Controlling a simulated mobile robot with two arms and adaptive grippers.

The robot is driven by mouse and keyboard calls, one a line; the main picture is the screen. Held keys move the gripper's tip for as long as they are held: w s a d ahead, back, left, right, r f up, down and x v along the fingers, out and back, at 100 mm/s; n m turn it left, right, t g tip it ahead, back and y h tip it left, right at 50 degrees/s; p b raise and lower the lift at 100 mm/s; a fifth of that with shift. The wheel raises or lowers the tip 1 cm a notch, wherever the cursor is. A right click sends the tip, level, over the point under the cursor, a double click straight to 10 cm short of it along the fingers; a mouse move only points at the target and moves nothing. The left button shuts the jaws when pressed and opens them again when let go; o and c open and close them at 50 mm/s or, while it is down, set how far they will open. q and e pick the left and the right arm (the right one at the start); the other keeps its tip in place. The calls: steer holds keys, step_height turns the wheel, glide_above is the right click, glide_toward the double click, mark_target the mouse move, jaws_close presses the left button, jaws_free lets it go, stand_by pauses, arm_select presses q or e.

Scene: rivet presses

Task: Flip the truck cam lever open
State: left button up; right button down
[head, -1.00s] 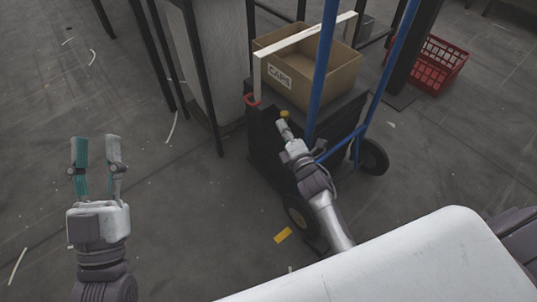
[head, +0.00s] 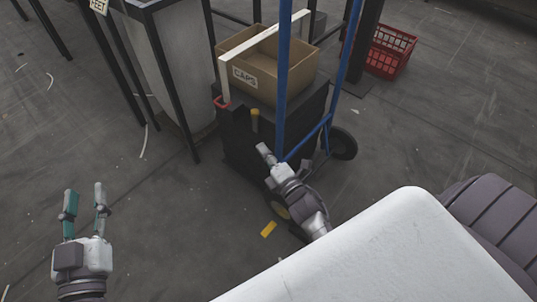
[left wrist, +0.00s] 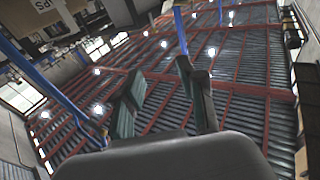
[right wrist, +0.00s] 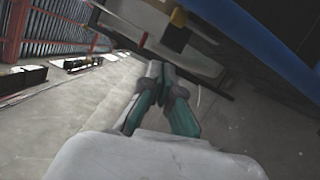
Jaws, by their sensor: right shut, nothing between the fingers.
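The truck is a hand truck with blue rails (head: 283,75), carrying a dark case (head: 240,150). The cam lever, with a yellow end (head: 255,115), stands roughly upright at the case's top front edge. Its yellow tip also shows in the right wrist view (right wrist: 178,17), near the top. My right gripper (head: 264,151) is shut and empty, in front of the case and below the lever, apart from it; its closed fingers show in the right wrist view (right wrist: 160,70). My left gripper (head: 83,195) is open and empty, far left of the truck.
A cardboard box labelled CAPS (head: 285,78) sits on the case, with a pale bar (head: 250,40) over it and a red handle (head: 221,103) at its end. A dark-framed bin (head: 170,70) stands left. A red crate (head: 388,52) lies behind right. Floor at left is clear.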

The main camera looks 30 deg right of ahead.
arm_select(q)
steer(key=shift+a+f+g+y, duration=0.15)
steer(key=shift+f+g+y, duration=0.15)
steer(key=shift+f+g, duration=0.6)
arm_select(e)
steer(key=shift+s+d, duration=0.1)
steer(key=shift+s, duration=1.15)
arm_select(q)
steer(key=shift+f+t, duration=0.2)
steer(key=shift+t, duration=0.1)
